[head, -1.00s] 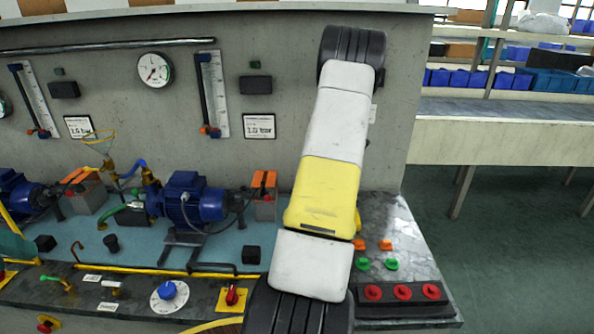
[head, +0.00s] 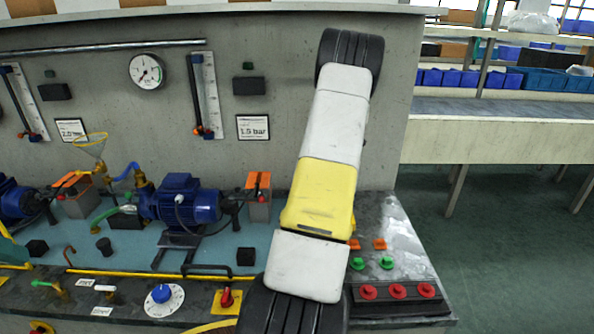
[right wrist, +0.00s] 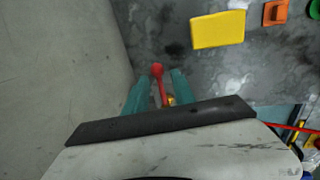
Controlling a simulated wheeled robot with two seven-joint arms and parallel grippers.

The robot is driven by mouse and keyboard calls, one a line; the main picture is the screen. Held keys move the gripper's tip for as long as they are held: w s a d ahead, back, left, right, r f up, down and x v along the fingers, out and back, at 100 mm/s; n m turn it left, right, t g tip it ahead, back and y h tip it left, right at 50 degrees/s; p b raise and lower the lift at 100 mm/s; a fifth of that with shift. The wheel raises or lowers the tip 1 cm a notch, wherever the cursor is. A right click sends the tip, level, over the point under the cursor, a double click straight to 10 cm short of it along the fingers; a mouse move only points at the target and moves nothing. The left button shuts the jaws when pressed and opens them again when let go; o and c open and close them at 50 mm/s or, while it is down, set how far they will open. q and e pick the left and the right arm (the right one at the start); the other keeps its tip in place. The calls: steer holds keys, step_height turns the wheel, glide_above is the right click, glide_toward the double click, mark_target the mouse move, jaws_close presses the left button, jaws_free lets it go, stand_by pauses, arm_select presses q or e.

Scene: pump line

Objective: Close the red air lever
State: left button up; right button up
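The red air lever (right wrist: 157,72) shows in the right wrist view as a red knob on a short red stem with a brass-coloured part at its base. My right gripper (right wrist: 157,88) is open, with one teal finger on each side of the lever. I see gaps between the fingers and the stem; whether either finger touches it I cannot tell. In the head view my right arm crosses the right part of the bench and hides this lever and the gripper. I cannot make out my left gripper in either view.
A yellow block (right wrist: 218,29) and an orange part (right wrist: 275,12) lie near the gripper. The bench carries a blue pump (head: 187,200), a red knob on a yellow plate (head: 227,298) and red buttons (head: 398,291). A grey wall with a gauge (head: 147,71) stands behind.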

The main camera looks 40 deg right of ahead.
steer(key=shift+w+r, duration=0.1)
steer(key=shift+w, duration=0.05)
step_height(320, 180, up, 8)
steer(key=s, duration=0.1)
steer(key=shift+s+a+f, duration=0.15)
steer(key=shift+a+f, duration=0.1)
steer(key=shift+a, duration=0.2)
